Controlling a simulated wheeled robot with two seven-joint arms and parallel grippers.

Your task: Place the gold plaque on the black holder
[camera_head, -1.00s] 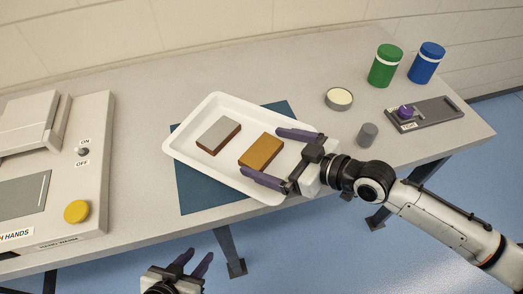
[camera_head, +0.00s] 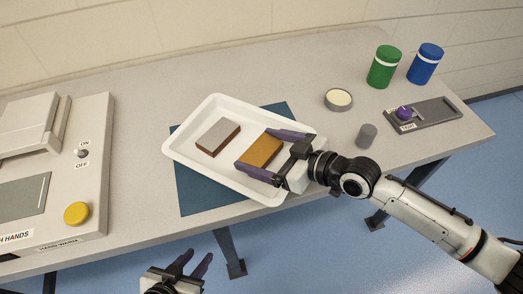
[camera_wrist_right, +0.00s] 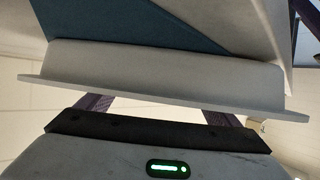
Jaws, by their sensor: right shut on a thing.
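The gold plaque (camera_head: 263,147), a gold-topped block with brown sides, lies in the white tray (camera_head: 203,173). My right gripper (camera_head: 254,150) has one finger along each side of it and is shut on it. In the right wrist view the tray's pale outer wall (camera_wrist_right: 160,68) fills the middle and hides the fingertips and plaque. My left gripper (camera_head: 197,257) is open and empty at the bottom, off the table's front. I see no clearly black holder; a dark grey slotted base (camera_head: 437,114) with a purple knob (camera_head: 404,113) sits at the right.
A silver-topped brown block (camera_head: 218,136) lies left of the plaque in the tray. A blue mat (camera_head: 196,195) is under the tray. A grey cylinder (camera_head: 366,135), a round tin (camera_head: 338,99), green (camera_head: 383,67) and blue (camera_head: 426,64) jars stand right. A press (camera_head: 80,160) stands left.

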